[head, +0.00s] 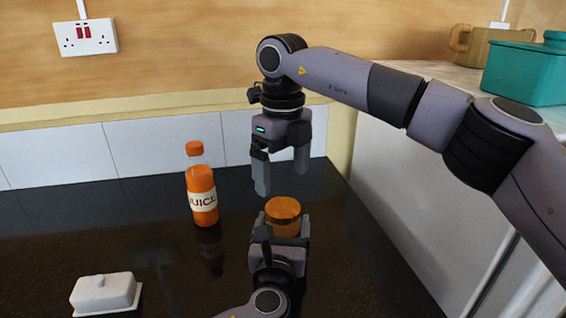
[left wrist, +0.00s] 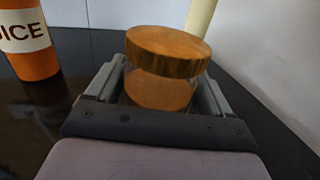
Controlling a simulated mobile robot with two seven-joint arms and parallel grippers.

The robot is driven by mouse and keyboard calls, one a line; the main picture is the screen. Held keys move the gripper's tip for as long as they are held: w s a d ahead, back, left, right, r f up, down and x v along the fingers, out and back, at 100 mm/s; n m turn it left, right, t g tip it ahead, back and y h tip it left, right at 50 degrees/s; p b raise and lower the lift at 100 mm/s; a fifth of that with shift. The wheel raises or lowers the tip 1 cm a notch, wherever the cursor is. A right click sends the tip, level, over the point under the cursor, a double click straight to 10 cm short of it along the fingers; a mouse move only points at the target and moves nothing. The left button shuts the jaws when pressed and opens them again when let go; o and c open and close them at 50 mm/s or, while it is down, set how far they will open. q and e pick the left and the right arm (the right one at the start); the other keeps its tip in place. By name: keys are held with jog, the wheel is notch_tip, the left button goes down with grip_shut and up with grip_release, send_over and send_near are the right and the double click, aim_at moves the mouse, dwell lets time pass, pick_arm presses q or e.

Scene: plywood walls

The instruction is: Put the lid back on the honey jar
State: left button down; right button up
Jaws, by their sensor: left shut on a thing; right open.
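The honey jar (head: 283,229) is a squat clear jar with amber contents, standing upright at the right part of the dark counter. It also shows in the left wrist view (left wrist: 160,92). The round wooden lid (head: 283,208) is on top of the jar; in the left wrist view the lid (left wrist: 168,50) sits over its mouth, and I cannot tell whether it is fully seated. My left gripper (head: 282,225) is shut around the jar's body, one finger on each side. My right gripper (head: 281,172) is open and empty, pointing down just above the lid, apart from it.
An orange juice bottle (head: 201,187) stands left of the jar. A white butter dish (head: 105,294) is at the front left. A white cabinet side (head: 400,180) bounds the counter on the right, with a teal pot (head: 525,72) on top. The counter between bottle and dish is clear.

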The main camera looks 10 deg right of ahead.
aim_at(283, 207)
pick_arm(q)
jog(key=shift+f, duration=0.1)
pick_arm(e)
jog(key=n, duration=0.7)
jog(key=shift+r+n, duration=0.3)
jog(key=shift+n, duration=0.1)
jog(key=n, duration=0.4)
jog(key=shift+r, duration=0.15)
jog(key=n, duration=0.4)
jog(key=shift+r, duration=0.15)
jog(key=shift+f, duration=4.05)
